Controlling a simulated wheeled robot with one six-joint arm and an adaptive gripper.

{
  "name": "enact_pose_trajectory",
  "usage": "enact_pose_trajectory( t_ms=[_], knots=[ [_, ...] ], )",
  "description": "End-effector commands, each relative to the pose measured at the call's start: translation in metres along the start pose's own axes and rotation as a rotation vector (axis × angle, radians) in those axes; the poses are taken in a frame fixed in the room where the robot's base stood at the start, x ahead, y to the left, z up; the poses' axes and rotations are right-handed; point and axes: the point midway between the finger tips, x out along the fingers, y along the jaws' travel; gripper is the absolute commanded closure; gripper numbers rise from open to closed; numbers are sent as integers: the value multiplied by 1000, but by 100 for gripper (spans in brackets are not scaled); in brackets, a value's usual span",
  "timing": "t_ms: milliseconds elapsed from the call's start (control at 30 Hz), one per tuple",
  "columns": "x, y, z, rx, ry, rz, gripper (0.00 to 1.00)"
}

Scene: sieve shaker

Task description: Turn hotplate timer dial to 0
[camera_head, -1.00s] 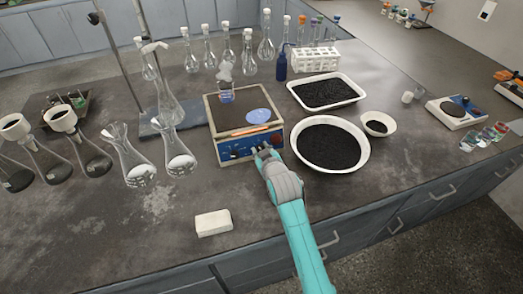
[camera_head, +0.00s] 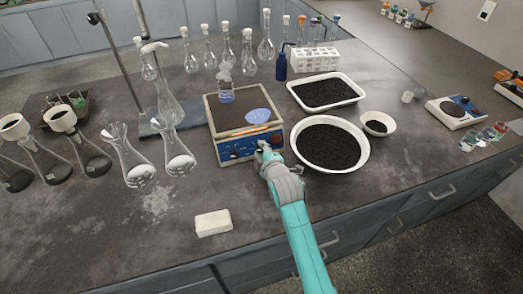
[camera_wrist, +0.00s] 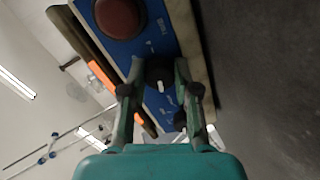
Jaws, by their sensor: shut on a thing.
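The hotplate (camera_head: 240,112) stands on the bench with its blue front panel facing me. My gripper (camera_head: 264,147) is at the right part of the front panel in the head view. In the wrist view my gripper (camera_wrist: 161,92) has its two fingers on either side of a black dial (camera_wrist: 159,73) with a white pointer mark, and is shut on it. A large dark red knob (camera_wrist: 120,17) shows on the same panel. The printed scale by the dial is too small to read.
A white bowl of black grains (camera_head: 331,144) stands close to the right of my gripper, with a white tray (camera_head: 326,92) behind it. Flasks (camera_head: 178,158) stand left of the hotplate. A white block (camera_head: 213,223) lies in front. The front bench between is clear.

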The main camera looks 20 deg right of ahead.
Motion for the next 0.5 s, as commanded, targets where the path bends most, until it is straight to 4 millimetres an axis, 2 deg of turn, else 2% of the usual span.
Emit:
enact_pose_trajectory(
  t_ms=[200, 500],
  knots=[
    [0, 0, 1, -122, 3, 0, 100],
    [0, 0, 0, -201, 7, 0, 100]
  ],
)
